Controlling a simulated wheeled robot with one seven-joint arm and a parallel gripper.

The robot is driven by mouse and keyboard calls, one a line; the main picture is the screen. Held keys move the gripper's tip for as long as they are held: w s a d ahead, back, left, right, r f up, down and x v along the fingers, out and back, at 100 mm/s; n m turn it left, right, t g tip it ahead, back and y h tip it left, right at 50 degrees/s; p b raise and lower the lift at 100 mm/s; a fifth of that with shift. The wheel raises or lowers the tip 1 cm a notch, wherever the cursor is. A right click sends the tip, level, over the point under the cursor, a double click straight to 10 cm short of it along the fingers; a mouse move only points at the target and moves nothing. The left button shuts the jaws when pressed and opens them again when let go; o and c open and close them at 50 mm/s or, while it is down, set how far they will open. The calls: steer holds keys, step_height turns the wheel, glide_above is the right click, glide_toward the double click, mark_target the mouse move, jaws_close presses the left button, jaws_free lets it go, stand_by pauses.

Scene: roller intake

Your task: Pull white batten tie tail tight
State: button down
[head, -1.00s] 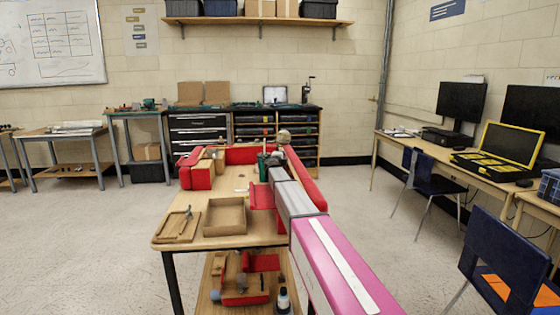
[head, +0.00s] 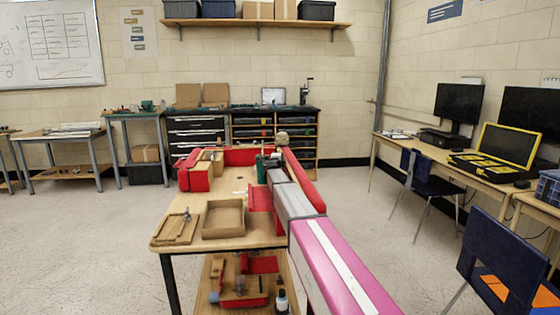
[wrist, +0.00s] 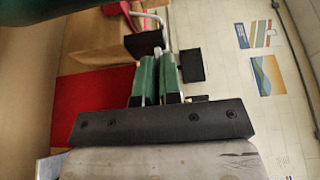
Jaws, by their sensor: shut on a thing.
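My gripper (head: 264,163) is at the far part of the workbench in the head view, with green fingers. In the wrist view my gripper (wrist: 158,62) has its two green fingers close together, shut on a thin white strip, the tie tail (wrist: 168,30). The strip runs from between the fingertips away from the gripper and bends near the top. The part between the fingers is hidden. A black block (wrist: 144,43) lies just beyond the left finger. The batten cannot be told apart in the head view, where my arm covers part of the bench.
The wooden bench (head: 185,228) carries an open cardboard tray (head: 223,217), a clipboard-like board (head: 176,229) and red blocks (head: 194,178) at the left. A red panel (wrist: 92,115) is left of the gripper in the wrist view. Open floor lies left of the bench; chairs stand right.

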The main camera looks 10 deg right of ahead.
steer(key=shift+s, duration=1.9)
steer(key=c, duration=1.1)
jaws_free()
steer(key=shift+s, duration=0.1)
steer(key=v, duration=0.7)
